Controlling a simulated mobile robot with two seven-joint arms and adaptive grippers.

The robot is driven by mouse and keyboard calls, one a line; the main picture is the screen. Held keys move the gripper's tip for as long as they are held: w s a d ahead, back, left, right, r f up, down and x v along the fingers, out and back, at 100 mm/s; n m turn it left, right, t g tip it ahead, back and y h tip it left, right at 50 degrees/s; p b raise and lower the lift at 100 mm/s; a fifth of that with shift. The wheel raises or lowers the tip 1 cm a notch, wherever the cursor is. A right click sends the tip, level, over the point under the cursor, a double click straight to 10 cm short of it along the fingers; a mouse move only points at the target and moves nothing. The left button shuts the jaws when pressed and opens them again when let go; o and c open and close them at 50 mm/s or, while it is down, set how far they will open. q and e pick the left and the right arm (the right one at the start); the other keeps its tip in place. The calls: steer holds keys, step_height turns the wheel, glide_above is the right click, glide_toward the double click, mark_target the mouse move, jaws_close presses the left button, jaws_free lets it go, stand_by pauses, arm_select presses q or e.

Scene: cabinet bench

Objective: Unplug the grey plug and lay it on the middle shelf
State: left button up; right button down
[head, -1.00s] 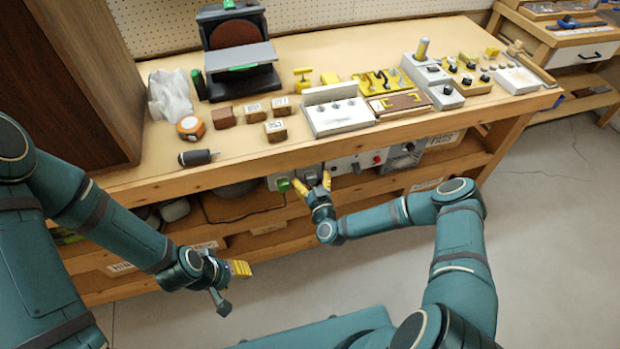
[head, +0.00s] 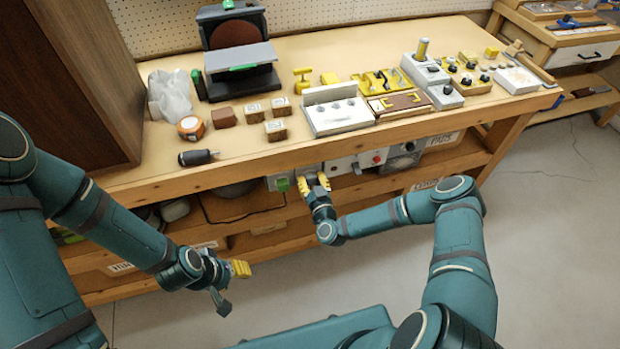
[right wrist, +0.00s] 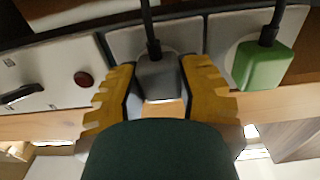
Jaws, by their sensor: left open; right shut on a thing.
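The grey plug (right wrist: 157,78) sits at its socket on the panel under the bench top, its dark cord running upward in the right wrist view. My right gripper (right wrist: 160,88) is shut on the grey plug, with a yellow finger on each side. In the head view my right gripper (head: 314,183) is at the panel's front, and the plug is mostly hidden. I cannot tell whether the plug has come out at all. My left gripper (head: 232,284) is open and empty in front of the shelves at the lower left. The middle shelf (head: 265,218) lies below the panel, partly behind my arm.
A green plug (right wrist: 264,64) is close beside the grey one; it also shows in the head view (head: 282,184). A red button (right wrist: 83,79) and a dark switch (right wrist: 22,94) are on the panel's other side. The bench top's front edge (head: 250,166) overhangs the panel.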

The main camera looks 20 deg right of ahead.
mark_target(312, 182)
steer(key=shift+s, duration=0.1)
steer(key=shift+s+d+p, duration=0.1)
steer(key=shift+s+p, duration=1)
steer(key=shift+s, duration=1.7)
steer(key=shift+f, duration=0.15)
step_height(312, 182, down, 16)
steer(key=b, duration=0.3)
stand_by(1.3)
steer(key=shift+w, duration=0.15)
